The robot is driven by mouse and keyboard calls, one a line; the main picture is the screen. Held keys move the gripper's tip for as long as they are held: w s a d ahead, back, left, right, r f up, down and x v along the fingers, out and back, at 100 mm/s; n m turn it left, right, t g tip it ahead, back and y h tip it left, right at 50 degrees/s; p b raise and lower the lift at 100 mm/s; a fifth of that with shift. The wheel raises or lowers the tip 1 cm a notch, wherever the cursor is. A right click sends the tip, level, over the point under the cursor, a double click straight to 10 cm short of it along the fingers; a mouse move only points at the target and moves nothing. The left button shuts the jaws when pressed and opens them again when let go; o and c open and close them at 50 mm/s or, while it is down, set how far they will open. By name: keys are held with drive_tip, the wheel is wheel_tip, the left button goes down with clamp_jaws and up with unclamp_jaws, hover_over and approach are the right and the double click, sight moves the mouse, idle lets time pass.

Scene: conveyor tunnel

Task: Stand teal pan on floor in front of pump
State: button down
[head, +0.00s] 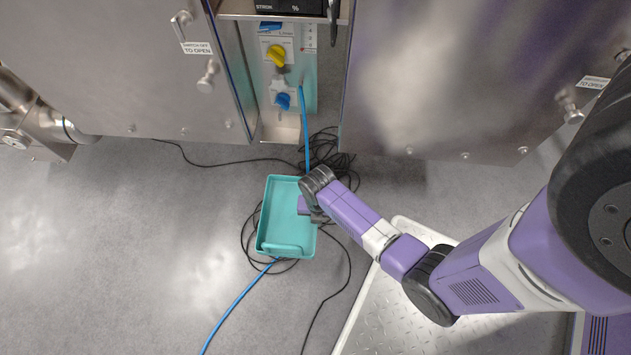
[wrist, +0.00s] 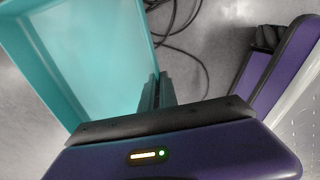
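The teal pan (head: 280,215) is a shallow rectangular tray, open side up, in the middle of the head view. It also fills the upper left of the wrist view (wrist: 90,60). My gripper (head: 308,207) is at the pan's right side wall. In the wrist view, the dark fingers (wrist: 158,92) are close together with the pan's wall running in between them, so they look shut on the rim. I cannot tell whether the pan touches the floor. A steel machine with pipe fittings (head: 40,125) stands at the far left; I cannot tell if it is the pump.
Black cables (head: 330,150) lie coiled behind and around the pan, with a blue hose (head: 230,310) running past it. Steel cabinets (head: 110,70) and a control panel (head: 285,70) stand behind. The floor at left (head: 110,230) is clear. A treaded metal plate (head: 390,310) lies at right.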

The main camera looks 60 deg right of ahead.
wheel_tip(320, 180, down, 12)
drive_tip(key=b, duration=0.6)
drive_tip(key=shift+w+f, duration=0.1)
drive_tip(key=shift+f, duration=0.05)
drive_tip(key=shift+f+b, duration=0.2)
drive_tip(key=shift+b, duration=0.1)
drive_tip(key=c, duration=1.6)
unclamp_jaws()
drive_tip(key=shift+c, duration=0.2)
